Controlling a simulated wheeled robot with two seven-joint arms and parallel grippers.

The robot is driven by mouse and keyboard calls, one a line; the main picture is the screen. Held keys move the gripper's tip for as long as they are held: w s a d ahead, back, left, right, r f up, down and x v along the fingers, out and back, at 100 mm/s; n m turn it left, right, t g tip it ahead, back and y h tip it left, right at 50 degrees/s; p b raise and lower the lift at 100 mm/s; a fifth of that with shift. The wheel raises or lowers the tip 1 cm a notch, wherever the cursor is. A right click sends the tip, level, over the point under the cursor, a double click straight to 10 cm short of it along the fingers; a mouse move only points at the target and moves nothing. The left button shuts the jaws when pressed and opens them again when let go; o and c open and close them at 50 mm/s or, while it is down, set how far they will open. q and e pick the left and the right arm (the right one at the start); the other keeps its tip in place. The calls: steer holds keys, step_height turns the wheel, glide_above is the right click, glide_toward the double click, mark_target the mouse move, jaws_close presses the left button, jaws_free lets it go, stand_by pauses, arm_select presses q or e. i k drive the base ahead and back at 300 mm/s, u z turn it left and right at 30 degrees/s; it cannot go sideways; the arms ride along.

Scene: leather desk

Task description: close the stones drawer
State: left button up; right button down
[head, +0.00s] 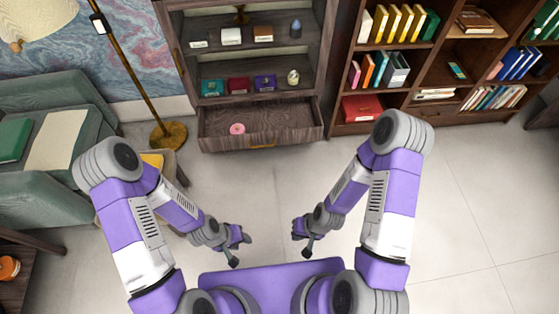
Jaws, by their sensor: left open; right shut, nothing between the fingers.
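The drawer (290,139) is at the bottom of a dark wooden cabinet (325,50). It is pulled out, and its inside shows. A pink ring-shaped thing (237,129) lies in it toward the left, and a brass-coloured handle (262,147) is on its front. No label shows, so I cannot tell whether it is the stones drawer. My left gripper (241,250) is open and empty, well below the drawer in the picture. My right gripper (303,247) is shut and empty, to the right of the left one. Both are apart from the cabinet.
A bookcase (430,50) with books stands right of the cabinet. A brass floor lamp (168,134) and a green armchair (50,165) stand left. Shelves above the drawer hold small boxes (238,84). Pale floor (270,185) lies clear between me and the drawer.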

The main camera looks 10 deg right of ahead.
mark_target(267, 123)
steer(key=u, duration=0.65)
steer(key=i, duration=0.8)
steer(key=u, duration=0.4)
